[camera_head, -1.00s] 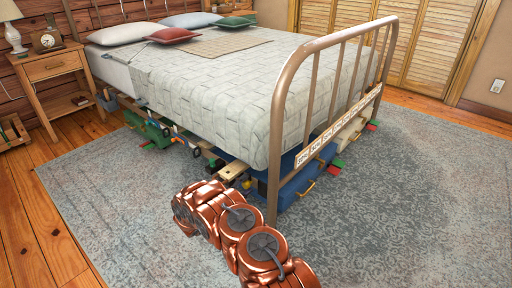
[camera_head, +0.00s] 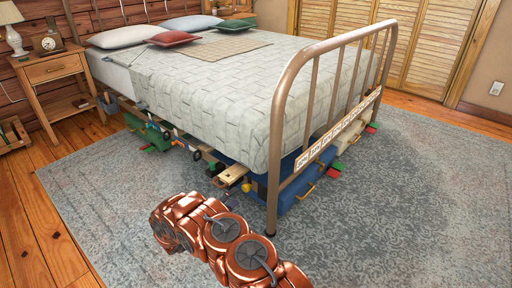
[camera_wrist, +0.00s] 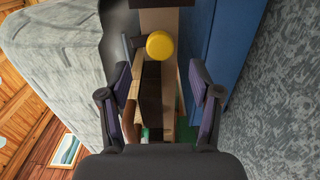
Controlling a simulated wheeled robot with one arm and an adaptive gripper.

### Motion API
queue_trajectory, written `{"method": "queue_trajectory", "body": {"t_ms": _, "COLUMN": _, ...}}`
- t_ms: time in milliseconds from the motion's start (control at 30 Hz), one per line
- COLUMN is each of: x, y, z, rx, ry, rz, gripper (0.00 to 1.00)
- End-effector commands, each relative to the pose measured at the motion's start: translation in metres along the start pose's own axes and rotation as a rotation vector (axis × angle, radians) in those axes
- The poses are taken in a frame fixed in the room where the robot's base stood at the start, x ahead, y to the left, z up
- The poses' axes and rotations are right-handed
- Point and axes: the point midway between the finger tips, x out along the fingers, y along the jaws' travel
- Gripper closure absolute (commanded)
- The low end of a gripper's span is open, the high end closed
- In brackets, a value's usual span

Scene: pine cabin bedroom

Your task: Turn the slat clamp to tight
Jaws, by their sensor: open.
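A round yellow knob (camera_wrist: 160,45) shows in the wrist view beyond my fingertips, in front of a pale wooden slat (camera_wrist: 168,80). It looks like part of the slat clamp, but I cannot make out its setting. In the head view a small yellow spot (camera_head: 247,187) shows by the wooden piece (camera_head: 232,173) under the bed's near corner. My gripper (camera_wrist: 159,70) is open and empty, its fingers on either side of the knob's line and short of it. In the head view my gripper cannot be clearly made out.
The bed (camera_head: 215,85) has a metal footboard (camera_head: 278,150) whose near post stands close to the yellow spot. A blue case (camera_head: 290,192) and a green case (camera_head: 150,133) lie under the bed. The rug (camera_head: 400,200) is clear at right.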

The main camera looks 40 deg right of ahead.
Motion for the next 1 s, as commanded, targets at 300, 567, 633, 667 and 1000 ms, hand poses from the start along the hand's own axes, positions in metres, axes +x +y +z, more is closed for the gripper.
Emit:
{"method": "queue_trajectory", "body": {"t_ms": 300, "x": 0.005, "y": 0.05, "z": 0.012, "rx": -0.017, "ry": -0.065, "rz": -0.012, "gripper": 0.36}}
{"method": "queue_trajectory", "body": {"t_ms": 567, "x": 0.011, "y": 0.089, "z": 0.025, "rx": -0.034, "ry": -0.119, "rz": -0.028, "gripper": 0.36}}
{"method": "queue_trajectory", "body": {"t_ms": 633, "x": 0.012, "y": 0.1, "z": 0.028, "rx": -0.037, "ry": -0.135, "rz": -0.033, "gripper": 0.36}}
{"method": "queue_trajectory", "body": {"t_ms": 667, "x": 0.012, "y": 0.105, "z": 0.029, "rx": -0.038, "ry": -0.14, "rz": -0.035, "gripper": 0.36}}
{"method": "queue_trajectory", "body": {"t_ms": 1000, "x": 0.015, "y": 0.156, "z": 0.048, "rx": -0.051, "ry": -0.212, "rz": -0.067, "gripper": 0.36}}
